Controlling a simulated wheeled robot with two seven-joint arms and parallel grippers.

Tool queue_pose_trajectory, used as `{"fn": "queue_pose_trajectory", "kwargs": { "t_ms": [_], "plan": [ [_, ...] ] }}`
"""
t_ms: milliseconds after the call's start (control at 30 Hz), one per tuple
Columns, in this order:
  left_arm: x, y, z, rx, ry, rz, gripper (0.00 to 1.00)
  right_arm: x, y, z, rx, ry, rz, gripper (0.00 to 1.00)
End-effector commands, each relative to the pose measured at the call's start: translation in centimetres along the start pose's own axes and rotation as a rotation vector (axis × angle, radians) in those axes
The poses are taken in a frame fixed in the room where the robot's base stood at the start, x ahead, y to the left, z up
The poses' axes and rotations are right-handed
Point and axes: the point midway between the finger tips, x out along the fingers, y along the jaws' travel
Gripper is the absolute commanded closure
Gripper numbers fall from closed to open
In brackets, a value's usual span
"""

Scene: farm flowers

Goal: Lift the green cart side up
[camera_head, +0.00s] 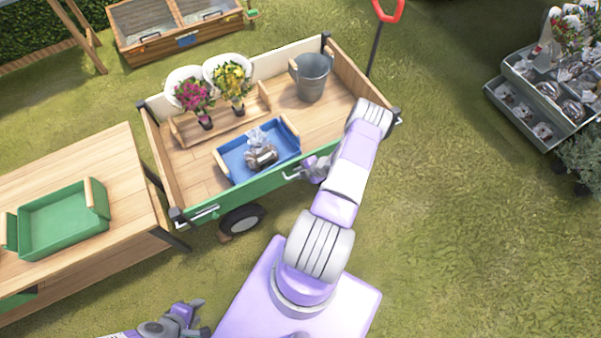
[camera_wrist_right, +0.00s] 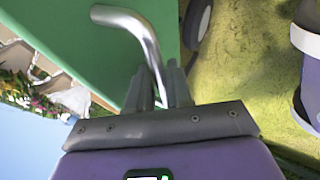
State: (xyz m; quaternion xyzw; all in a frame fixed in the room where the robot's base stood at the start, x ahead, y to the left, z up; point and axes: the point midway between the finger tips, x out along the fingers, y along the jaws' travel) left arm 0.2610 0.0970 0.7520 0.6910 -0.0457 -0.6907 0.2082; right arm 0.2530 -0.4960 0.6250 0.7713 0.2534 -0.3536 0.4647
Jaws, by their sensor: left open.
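The green cart side (camera_head: 255,193) runs along the near edge of the wooden cart (camera_head: 200,170) and looks roughly upright; its exact tilt is hard to tell. Metal handles sit on its outer face, one near the left end (camera_head: 205,212). My right gripper (camera_head: 316,168) is at the handle towards the right. In the right wrist view, its fingers (camera_wrist_right: 158,85) close around the bent silver handle (camera_wrist_right: 130,22), with the green panel (camera_wrist_right: 90,50) behind. My left gripper (camera_head: 190,312) is open and empty at the bottom edge, away from the cart.
The cart holds a blue tray (camera_head: 232,163) with a wrapped item, a wooden tray with potted flowers (camera_head: 205,118) and a metal bucket (camera_head: 312,78). A wooden table (camera_head: 110,160) with a green tray (camera_head: 62,218) stands left. Open grass lies to the right.

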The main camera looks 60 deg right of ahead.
Motion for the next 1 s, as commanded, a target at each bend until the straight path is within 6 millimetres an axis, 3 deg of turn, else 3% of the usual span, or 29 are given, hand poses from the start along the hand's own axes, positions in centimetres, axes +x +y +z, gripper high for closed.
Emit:
{"fn": "queue_pose_trajectory", "kwargs": {
  "t_ms": [267, 700, 1000],
  "plan": [
    [-0.1, 0.1, 0.0, 0.0, 0.0, 0.0, 0.57, -0.7, 0.4, 0.1, -0.002, -0.003, 0.007, 0.77],
    [-1.2, 0.4, 0.1, 0.0, 0.0, 0.0, 0.57, -7.1, 0.1, 0.0, -0.001, -0.002, 0.001, 0.77],
    [-1.2, 0.5, 0.1, 0.0, 0.0, 0.0, 0.57, -7.7, 0.0, 0.0, 0.0, 0.0, 0.001, 0.77]
  ]
}}
